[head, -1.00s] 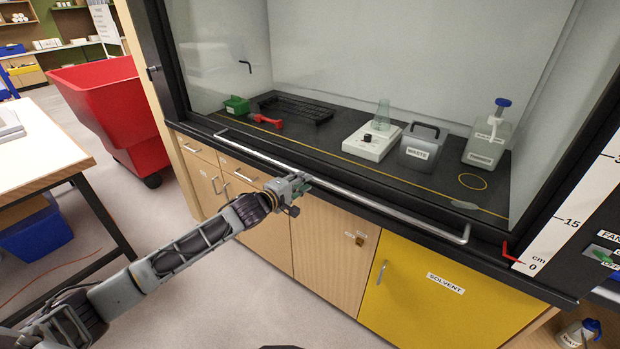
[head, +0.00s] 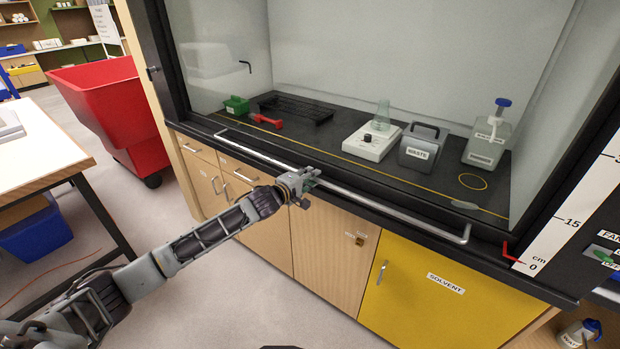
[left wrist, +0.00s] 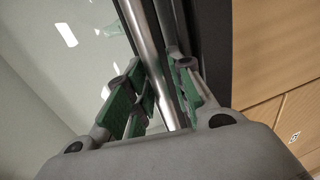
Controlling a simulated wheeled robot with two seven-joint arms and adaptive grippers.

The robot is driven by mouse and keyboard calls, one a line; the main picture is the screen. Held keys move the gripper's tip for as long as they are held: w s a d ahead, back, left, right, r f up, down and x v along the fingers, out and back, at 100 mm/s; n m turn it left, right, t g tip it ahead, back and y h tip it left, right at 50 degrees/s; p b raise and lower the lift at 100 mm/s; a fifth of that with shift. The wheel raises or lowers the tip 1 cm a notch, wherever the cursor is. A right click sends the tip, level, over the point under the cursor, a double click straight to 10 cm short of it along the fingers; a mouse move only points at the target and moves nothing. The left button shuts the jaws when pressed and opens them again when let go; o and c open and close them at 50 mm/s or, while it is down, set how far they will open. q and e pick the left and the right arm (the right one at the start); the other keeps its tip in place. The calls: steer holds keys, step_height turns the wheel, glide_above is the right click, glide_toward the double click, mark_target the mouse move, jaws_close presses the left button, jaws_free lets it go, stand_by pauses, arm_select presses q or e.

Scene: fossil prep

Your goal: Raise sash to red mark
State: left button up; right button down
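The glass sash (head: 215,60) of the fume hood is down. Its silver handle bar (head: 400,209) runs along the bottom, and a red pointer (head: 509,253) is at 0 cm on the white scale (head: 571,220). My left gripper (head: 313,177) is at the middle of the bar. In the left wrist view the bar (left wrist: 151,55) passes between the green-padded fingers (left wrist: 158,90), which stand apart on either side of it; no firm grip shows. My right gripper is not in view. No separate red mark is visible on the part of the scale in view.
Behind the glass stand a white hotplate (head: 371,143), a waste container (head: 421,149) and a blue-capped bottle (head: 488,138). Wooden cabinets and a yellow solvent cabinet (head: 440,290) are below. A red bin (head: 108,110) and a table (head: 40,150) are at left.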

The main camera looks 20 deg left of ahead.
arm_select(q)
steer(key=shift+c, duration=0.4)
jaws_close()
